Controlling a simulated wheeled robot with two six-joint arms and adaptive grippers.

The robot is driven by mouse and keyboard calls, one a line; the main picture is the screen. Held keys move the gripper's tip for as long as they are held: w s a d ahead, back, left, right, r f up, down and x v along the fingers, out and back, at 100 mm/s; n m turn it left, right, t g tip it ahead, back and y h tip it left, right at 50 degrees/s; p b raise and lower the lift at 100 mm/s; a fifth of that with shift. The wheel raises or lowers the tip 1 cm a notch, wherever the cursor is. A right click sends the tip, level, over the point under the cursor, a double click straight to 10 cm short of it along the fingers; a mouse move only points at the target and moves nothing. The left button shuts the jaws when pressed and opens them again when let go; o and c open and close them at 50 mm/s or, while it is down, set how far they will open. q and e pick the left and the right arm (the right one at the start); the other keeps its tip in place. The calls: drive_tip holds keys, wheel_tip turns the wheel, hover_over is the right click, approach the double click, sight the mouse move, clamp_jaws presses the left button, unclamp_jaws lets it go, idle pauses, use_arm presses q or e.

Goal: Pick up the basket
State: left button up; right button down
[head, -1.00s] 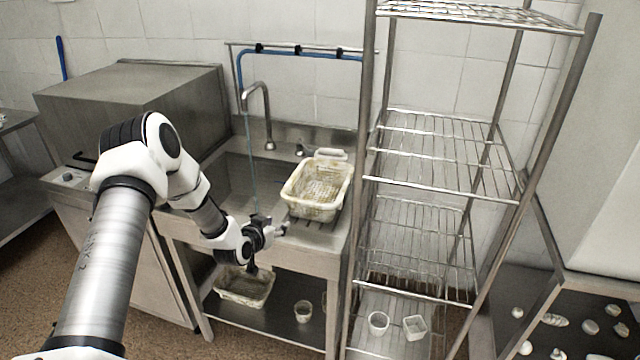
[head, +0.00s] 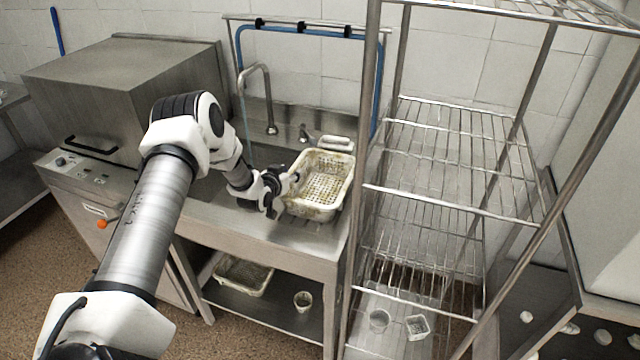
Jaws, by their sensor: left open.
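A dirty cream perforated basket (head: 335,195) sits upright on the steel drainboard to the right of the sink. My left gripper (head: 290,188) is open at the basket's left side, with its fingertips close to the left rim. I cannot tell whether the fingers touch the rim. The basket looks empty, and the gripper covers part of its left wall. A second perforated basket (head: 243,274) lies on the shelf under the sink. My right gripper is not in view.
A wire rack (head: 440,206) stands just right of the sink counter (head: 290,240). A tap (head: 270,100) rises behind the sink. A steel machine (head: 120,100) stands at the left. Small cups (head: 303,301) sit on the low shelves.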

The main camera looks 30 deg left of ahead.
use_arm(q)
drive_tip(key=shift+x, duration=1.15)
drive_tip(key=shift+s+r, duration=0.1)
drive_tip(key=shift+s, duration=0.15)
drive_tip(key=shift+c, duration=0.4)
clamp_jaws()
drive_tip(key=shift+r, duration=0.1)
